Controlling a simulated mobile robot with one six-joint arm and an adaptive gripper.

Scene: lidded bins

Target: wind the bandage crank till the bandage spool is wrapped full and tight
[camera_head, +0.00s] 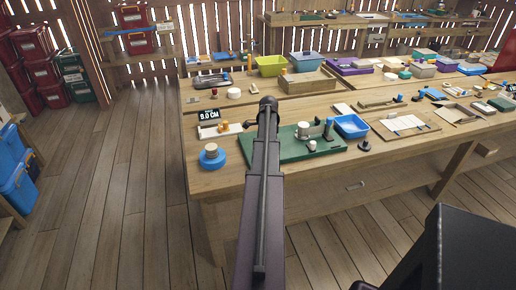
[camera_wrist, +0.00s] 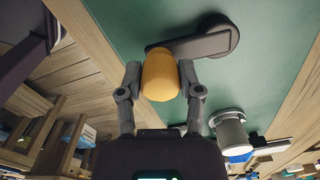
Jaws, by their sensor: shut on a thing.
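In the wrist view, the crank has an orange rounded knob (camera_wrist: 160,68) on a dark crank arm (camera_wrist: 205,40), which stretches right over a green board (camera_wrist: 270,70). My gripper (camera_wrist: 160,84) has a finger on each side of the knob and is shut on it. A white spool-like cylinder with a grey rim (camera_wrist: 231,135) stands to the right, apart from my gripper; how much bandage is on it cannot be told. In the head view, my arm covers the crank and part of the green board (camera_head: 345,150). A white roll (camera_head: 303,129) shows on the board.
A blue tray (camera_head: 351,126) stands right of the board and a blue round piece (camera_head: 212,157) left of it. A dark display reading 9.0 CM (camera_head: 209,114) stands behind on the wooden bench (camera_head: 225,180). Several bins and small items crowd the back.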

